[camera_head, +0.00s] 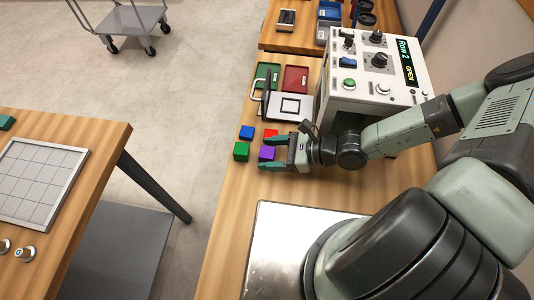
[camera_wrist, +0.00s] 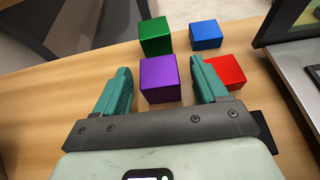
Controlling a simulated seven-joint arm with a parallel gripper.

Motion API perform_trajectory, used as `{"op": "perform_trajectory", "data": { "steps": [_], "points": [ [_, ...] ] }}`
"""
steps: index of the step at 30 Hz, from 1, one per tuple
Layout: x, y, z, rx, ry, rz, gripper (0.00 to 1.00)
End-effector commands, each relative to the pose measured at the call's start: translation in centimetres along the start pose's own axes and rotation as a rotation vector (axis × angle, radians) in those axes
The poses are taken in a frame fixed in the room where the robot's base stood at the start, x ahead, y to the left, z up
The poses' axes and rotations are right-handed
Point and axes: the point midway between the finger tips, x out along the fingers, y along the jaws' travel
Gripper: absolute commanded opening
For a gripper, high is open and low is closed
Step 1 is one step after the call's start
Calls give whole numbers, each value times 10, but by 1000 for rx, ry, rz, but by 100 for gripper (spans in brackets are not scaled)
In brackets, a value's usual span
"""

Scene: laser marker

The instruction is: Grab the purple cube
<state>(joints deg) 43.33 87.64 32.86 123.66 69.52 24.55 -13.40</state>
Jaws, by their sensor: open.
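The purple cube (camera_head: 267,153) sits on the wooden bench, close to a green, a blue and a red cube. In the wrist view the purple cube (camera_wrist: 160,79) lies between the fingers, toward their tips, nearer the right finger. My gripper (camera_head: 274,155) is open, with its two teal fingers on either side of the purple cube. It also shows in the wrist view (camera_wrist: 157,80). Nothing is held. I cannot tell whether a finger touches the cube.
The green cube (camera_wrist: 156,36) stands just beyond the purple one. The blue cube (camera_wrist: 206,35) is farther right. The red cube (camera_wrist: 225,71) is close outside the right finger. The laser marker box (camera_head: 375,75) and a green tray (camera_head: 266,75) and red tray (camera_head: 295,79) lie farther up the bench.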

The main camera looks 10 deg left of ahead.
Motion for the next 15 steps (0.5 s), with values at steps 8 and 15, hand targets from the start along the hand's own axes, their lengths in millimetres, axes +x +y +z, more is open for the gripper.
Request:
{"op": "perform_trajectory", "data": {
  "steps": [8,15],
  "points": [
    [14,0,0,0,0,0,72],
    [14,0,0,0,0,0,51]
  ]
}}
